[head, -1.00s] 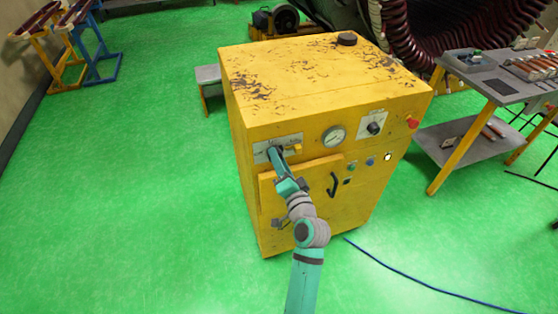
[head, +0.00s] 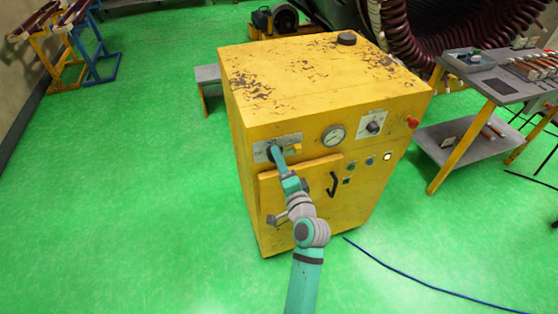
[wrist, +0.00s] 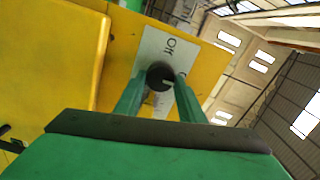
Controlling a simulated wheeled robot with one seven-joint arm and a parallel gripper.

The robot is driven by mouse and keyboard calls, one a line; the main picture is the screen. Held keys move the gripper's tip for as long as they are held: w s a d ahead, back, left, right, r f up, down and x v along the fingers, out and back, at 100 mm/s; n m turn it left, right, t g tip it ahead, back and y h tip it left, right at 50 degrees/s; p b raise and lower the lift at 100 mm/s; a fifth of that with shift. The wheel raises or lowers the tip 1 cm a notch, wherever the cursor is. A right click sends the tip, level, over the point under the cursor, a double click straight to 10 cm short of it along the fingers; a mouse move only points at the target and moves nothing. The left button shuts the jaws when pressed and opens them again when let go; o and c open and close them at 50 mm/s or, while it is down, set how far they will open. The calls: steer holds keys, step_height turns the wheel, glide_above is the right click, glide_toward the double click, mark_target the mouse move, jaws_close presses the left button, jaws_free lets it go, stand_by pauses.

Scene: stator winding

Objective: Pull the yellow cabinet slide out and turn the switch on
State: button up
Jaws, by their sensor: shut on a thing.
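The yellow cabinet (head: 315,105) stands upright on the floor, its front facing me. A pale switch plate (head: 262,153) sits at the upper left of its front. In the wrist view the plate (wrist: 152,48) shows the word "Off" above a round black switch knob (wrist: 160,76) with a light mark. My gripper (head: 275,152) is at this plate, and its two green fingers (wrist: 160,88) are shut on the knob from both sides. A small yellow slide (head: 295,148) is on the right part of the plate, just beside my gripper. The knob is mostly hidden in the head view.
A round gauge (head: 334,135), another dial (head: 373,127) and a red button (head: 412,122) lie farther right on the front. A door with a black handle (head: 333,184) is below. A grey bench (head: 503,88) stands right. A blue cable (head: 430,286) crosses the floor.

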steer(key=shift+d, duration=0.15)
steer(key=o, duration=1.1)
steer(key=shift+c, duration=0.2)
steer(key=v, duration=1)
steer(key=shift+s, duration=0.4)
steer(key=shift+d, duration=0.1)
steer(key=shift+f, duration=0.1)
